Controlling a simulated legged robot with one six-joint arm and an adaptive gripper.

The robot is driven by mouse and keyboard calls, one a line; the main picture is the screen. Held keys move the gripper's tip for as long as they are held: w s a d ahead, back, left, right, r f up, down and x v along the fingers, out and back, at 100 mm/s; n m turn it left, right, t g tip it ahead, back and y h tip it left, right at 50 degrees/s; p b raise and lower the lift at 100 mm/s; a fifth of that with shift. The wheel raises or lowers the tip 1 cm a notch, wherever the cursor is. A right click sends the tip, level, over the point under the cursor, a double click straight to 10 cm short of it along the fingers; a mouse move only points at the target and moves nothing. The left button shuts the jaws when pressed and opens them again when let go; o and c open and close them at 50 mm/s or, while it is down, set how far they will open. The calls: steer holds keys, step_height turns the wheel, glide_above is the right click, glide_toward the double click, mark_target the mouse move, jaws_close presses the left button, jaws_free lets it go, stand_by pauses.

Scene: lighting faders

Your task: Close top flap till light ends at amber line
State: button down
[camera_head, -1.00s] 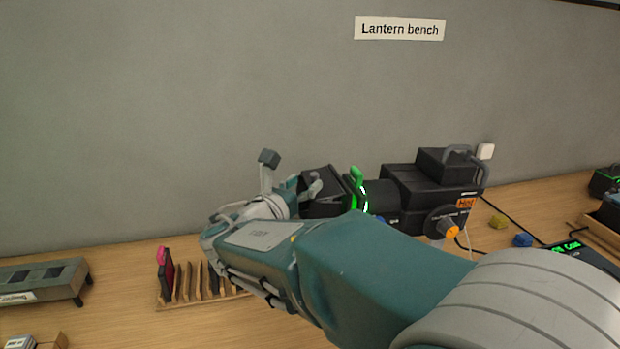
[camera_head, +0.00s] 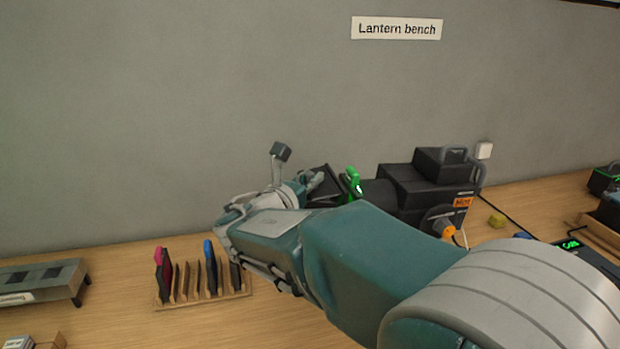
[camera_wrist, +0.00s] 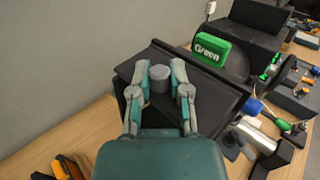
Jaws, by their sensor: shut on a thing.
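The black lantern (camera_head: 425,185) stands at the back of the bench, with a green tab (camera_head: 352,178) near its front. In the wrist view this tab is marked "Green" (camera_wrist: 211,50). The dark top flap (camera_head: 322,188) is at the lantern's left end; in the wrist view the flap (camera_wrist: 215,97) is a broad, tilted dark plate. My gripper (camera_wrist: 160,80) has its two fingers on either side of a short grey knob (camera_wrist: 160,74) on the flap and is shut on it. My arm hides part of the lantern front. I see neither the light's edge nor an amber line.
A wooden rack (camera_head: 205,298) with several coloured-tab slides stands left of my arm. A grey slotted box (camera_head: 45,280) is at far left. An orange knob (camera_head: 447,229) and "Hot" label are on the lantern side. Small yellow (camera_head: 497,220) and blue blocks lie to the right.

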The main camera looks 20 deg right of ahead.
steer(key=shift+r, duration=0.15)
steer(key=shift+d+r+m+g+y, duration=0.2)
steer(key=shift+r+m+g+y, duration=0.45)
steer(key=shift+m+y, duration=0.3)
steer(key=shift+d+r+m+g+y, duration=0.15)
steer(key=shift+d+m+g+y, duration=0.1)
steer(key=shift+m+y, duration=0.2)
steer(key=shift+d+r+m+g+y, duration=0.1)
steer(key=shift+r+m+g+y, duration=0.1)
steer(key=shift+m+y, duration=0.2)
steer(key=shift+d+r+m+g+y, duration=0.15)
steer(key=shift+d+m+g+y, duration=0.1)
steer(key=shift+m+y, duration=0.25)
steer(key=shift+d+r+m+g+y, duration=0.15)
steer(key=shift+d+m+y, duration=0.15)
steer(key=shift+y, duration=0.4)
steer(key=shift+d+r+m+y, duration=0.1)
steer(key=shift+d+m+y, duration=0.35)
steer(key=shift+y, duration=0.55)
steer(key=shift+g, duration=0.3)
steer(key=c, duration=0.6)
jaws_free()
steer(key=shift+w, duration=0.15)
